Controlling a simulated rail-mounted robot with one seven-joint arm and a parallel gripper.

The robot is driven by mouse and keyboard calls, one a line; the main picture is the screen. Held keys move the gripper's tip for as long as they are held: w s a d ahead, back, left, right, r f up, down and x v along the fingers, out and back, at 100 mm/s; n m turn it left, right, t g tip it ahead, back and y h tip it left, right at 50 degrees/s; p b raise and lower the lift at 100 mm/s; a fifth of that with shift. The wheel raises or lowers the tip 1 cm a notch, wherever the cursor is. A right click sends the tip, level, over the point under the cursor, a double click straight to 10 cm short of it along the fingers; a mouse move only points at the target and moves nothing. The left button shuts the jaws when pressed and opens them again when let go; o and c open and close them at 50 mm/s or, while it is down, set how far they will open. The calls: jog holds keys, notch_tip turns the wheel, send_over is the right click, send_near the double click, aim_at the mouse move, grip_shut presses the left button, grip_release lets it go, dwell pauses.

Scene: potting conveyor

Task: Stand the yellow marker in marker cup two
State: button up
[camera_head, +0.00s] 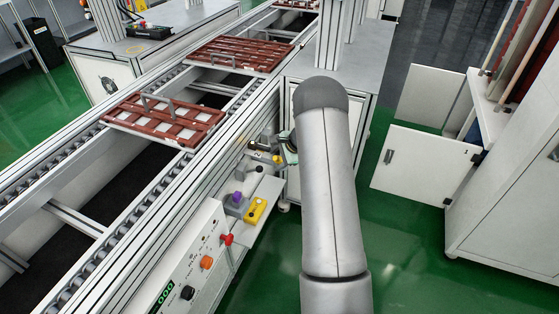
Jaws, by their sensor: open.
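I cannot pick out the yellow marker for certain. A small yellow-tipped piece (277,160) lies among small grey, white and black items beside the conveyor, left of my arm. It is too small to identify. Lower down, a grey holder (236,208) with a purple piece (238,197) on top stands on a narrow white shelf (268,194). I cannot read any cup number, so marker cup two is not identifiable. My arm rises up the middle and bends away at its top.
A yellow block (256,210) sits on the shelf beside a control panel (190,266) with red, orange and black knobs. The conveyor bears dark red trays (165,121) behind it. A white cabinet (505,190) with open doors stands right. Green floor is free between.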

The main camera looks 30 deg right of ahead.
jog(key=shift+w+a+f, duration=0.1)
jog(key=shift+w+f, duration=0.1)
jog(key=shift+f, duration=0.1)
jog(key=c, duration=1.1)
grip_shut()
jog(key=shift+r, duration=0.15)
